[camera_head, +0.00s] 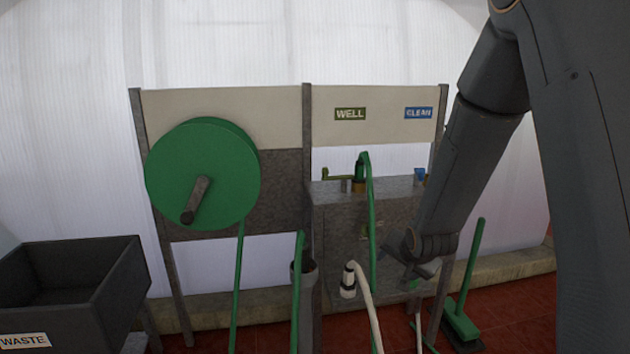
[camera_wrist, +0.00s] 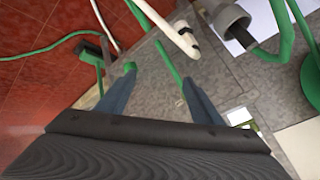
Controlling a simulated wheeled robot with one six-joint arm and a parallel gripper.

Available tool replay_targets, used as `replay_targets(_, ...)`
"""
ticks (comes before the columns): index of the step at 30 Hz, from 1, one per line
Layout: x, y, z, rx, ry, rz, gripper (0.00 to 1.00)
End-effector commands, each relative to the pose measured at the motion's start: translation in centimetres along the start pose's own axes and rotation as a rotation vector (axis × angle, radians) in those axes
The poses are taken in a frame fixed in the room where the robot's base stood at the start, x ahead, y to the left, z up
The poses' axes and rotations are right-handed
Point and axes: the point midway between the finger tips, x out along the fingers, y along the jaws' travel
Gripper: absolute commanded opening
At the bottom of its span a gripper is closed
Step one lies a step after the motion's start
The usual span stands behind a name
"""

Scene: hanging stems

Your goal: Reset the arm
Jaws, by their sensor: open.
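My arm comes down from the upper right in the head view. My gripper (camera_head: 412,272) hangs in front of the right end of the grey stone-like counter (camera_head: 338,220). In the wrist view my gripper (camera_wrist: 160,80) has its two blue-grey fingers spread apart. Nothing shows clasped between them; the grey surface shows through the gap. A green strip runs beyond the fingertips; I cannot tell whether it touches the right one. My arm and gripper hide part of the counter's right side in the head view.
A green reel (camera_head: 203,174) with a crank stands left. A green hose (camera_head: 370,215) and a white hose with a dark-banded end (camera_head: 349,280) hang at the counter. A WASTE bin (camera_head: 118,280) is lower left; a green broom (camera_head: 461,322) stands right. WELL and CLEAN signs hang above.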

Motion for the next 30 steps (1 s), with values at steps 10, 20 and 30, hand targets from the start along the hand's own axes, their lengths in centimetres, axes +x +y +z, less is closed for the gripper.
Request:
replay_targets(10,-16.7,6.2,10.4,-0.44,-0.44,0.228,0.6)
replay_targets(20,-24.6,9.1,15.8,-0.62,-0.686,0.242,0.6)
replay_targets(30,-24.7,9.2,15.8,-0.623,-0.691,0.242,0.6)
